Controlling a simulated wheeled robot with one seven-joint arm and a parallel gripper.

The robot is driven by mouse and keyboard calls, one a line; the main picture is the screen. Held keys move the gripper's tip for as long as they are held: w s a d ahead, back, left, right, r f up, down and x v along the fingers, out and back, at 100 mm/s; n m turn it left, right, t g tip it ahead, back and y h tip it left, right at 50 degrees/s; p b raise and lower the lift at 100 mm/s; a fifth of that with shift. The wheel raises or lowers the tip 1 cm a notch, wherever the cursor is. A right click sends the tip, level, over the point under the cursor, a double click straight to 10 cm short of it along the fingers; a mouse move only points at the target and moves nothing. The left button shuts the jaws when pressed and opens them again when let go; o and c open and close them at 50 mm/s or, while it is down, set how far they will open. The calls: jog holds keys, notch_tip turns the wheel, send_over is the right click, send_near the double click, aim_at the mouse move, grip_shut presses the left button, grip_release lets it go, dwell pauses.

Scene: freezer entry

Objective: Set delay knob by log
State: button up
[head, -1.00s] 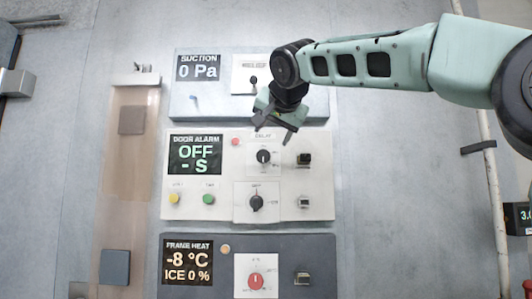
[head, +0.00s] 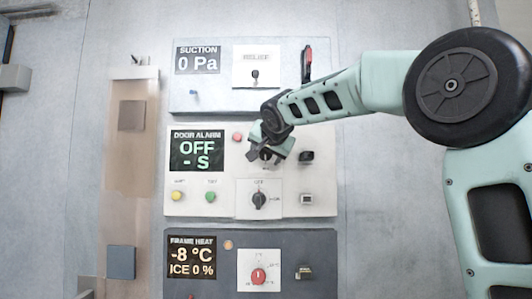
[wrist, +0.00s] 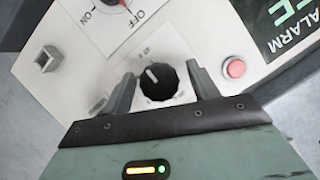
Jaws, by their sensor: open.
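The delay knob (wrist: 158,81) is a black round knob with a white pointer mark on a white plate. In the wrist view it sits between the two fingers of my gripper (wrist: 160,74), which are open, one at each side; I cannot tell whether they touch it. In the head view my gripper (head: 270,154) covers most of this knob on the white door alarm panel (head: 325,185). The door alarm display (head: 196,151) reads "OFF" and "- S". No log is readable in these frames.
A red button (wrist: 233,68) sits close beside one finger. The OFF/ON knob (head: 258,200) is below the delay knob, with yellow (head: 177,196) and green (head: 210,196) buttons to its left. The suction panel (head: 215,103) is above and the frame heat panel (head: 325,250) below.

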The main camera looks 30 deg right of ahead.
jog(key=c, duration=1)
